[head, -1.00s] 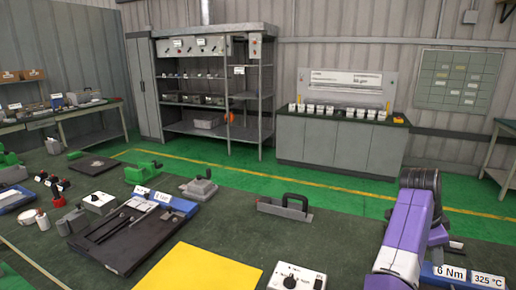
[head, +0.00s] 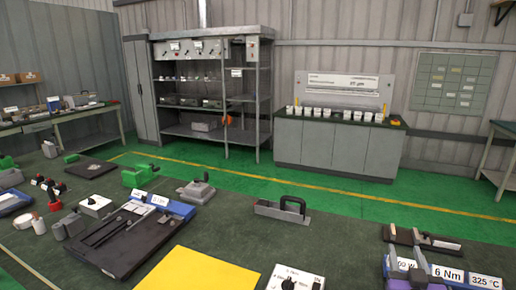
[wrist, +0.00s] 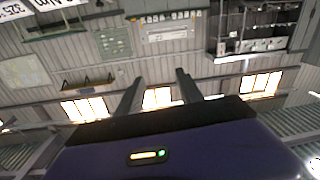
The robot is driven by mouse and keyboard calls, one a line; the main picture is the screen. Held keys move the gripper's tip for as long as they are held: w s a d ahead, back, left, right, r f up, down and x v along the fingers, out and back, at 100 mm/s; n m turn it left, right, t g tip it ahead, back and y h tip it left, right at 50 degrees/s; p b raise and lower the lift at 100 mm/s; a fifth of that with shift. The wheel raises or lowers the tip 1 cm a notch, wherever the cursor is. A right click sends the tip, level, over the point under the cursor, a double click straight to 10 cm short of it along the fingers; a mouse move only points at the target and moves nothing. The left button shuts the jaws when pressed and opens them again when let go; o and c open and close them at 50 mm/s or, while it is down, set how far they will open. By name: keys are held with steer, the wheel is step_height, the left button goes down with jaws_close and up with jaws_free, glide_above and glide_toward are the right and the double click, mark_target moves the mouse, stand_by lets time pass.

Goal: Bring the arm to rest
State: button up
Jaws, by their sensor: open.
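My gripper (wrist: 158,76) shows in the wrist view with its two dark fingers apart and nothing between them. The wrist view is upside down and faces the back wall. The rest of my arm is below the head view.
A yellow mat (head: 205,272) and a white control box (head: 295,277) lie at the front of the dark bench. A black-handled tool (head: 284,209) stands mid-bench. A black fixture board (head: 120,243) is left. Bare bench top lies between them.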

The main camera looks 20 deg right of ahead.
steer(key=s+a+f+n+t+y, duration=0.3)
steer(key=s+a+n+y, duration=0.4)
steer(key=s+a, duration=1.2)
steer(key=s+a+f+g+y, duration=0.1)
steer(key=s+a, duration=0.3)
steer(key=s, duration=0.4)
steer(key=s+a+f+m+g+y, duration=0.1)
steer(key=s+a+f+g+y, duration=0.1)
steer(key=s+a, duration=0.3)
steer(key=f+v, duration=0.1)
steer(key=v, duration=0.3)
steer(key=shift+s, duration=0.15)
